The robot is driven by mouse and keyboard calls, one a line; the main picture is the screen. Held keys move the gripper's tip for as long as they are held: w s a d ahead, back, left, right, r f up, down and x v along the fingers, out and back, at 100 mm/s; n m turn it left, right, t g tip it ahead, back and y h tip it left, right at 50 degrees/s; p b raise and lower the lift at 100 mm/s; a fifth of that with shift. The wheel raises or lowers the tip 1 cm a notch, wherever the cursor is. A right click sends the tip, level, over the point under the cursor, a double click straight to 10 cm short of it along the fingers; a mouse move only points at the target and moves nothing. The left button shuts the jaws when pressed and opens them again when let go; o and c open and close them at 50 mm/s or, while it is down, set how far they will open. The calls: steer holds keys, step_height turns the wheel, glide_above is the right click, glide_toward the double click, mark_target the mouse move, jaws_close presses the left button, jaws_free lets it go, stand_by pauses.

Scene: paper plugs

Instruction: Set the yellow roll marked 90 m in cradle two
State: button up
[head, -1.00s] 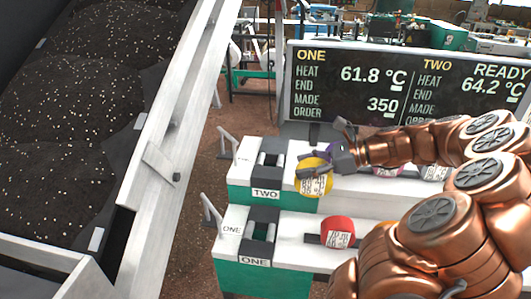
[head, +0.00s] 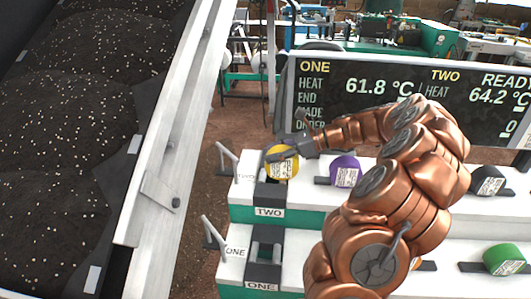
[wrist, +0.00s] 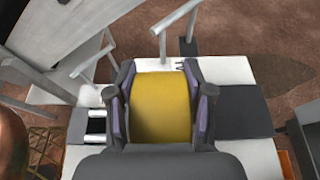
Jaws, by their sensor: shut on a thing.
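The yellow roll (head: 281,165) has a printed white label on its end face; the print is too small to read. My gripper (head: 283,150) is shut on it; in the wrist view the yellow roll (wrist: 162,105) sits between the two purple-lined fingers (wrist: 160,112). The roll is at cradle two (head: 269,196), the dark holder with the TWO sign on the upper bench, and covers its upper part. I cannot tell whether it touches the cradle. Cradle one (head: 264,250) is empty on the lower bench.
A purple roll (head: 345,170) and a black roll (head: 487,181) are on the upper bench, a green roll (head: 505,259) on the lower. A grey lever (head: 229,160) stands left of cradle two. The screen (head: 350,95) is behind. A bin of dark material (head: 70,130) is at left.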

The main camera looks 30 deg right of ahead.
steer(key=shift+w+d+f+p, duration=0.1)
steer(key=shift+w+f+p, duration=0.25)
steer(key=shift+w+f, duration=0.8)
steer(key=shift+w+d+f+p, duration=0.1)
steer(key=shift+w+f+p, duration=0.2)
steer(key=shift+w+f, duration=0.8)
steer(key=shift+w+r, duration=0.2)
steer(key=o, duration=1.2)
steer(key=shift+o, duration=0.2)
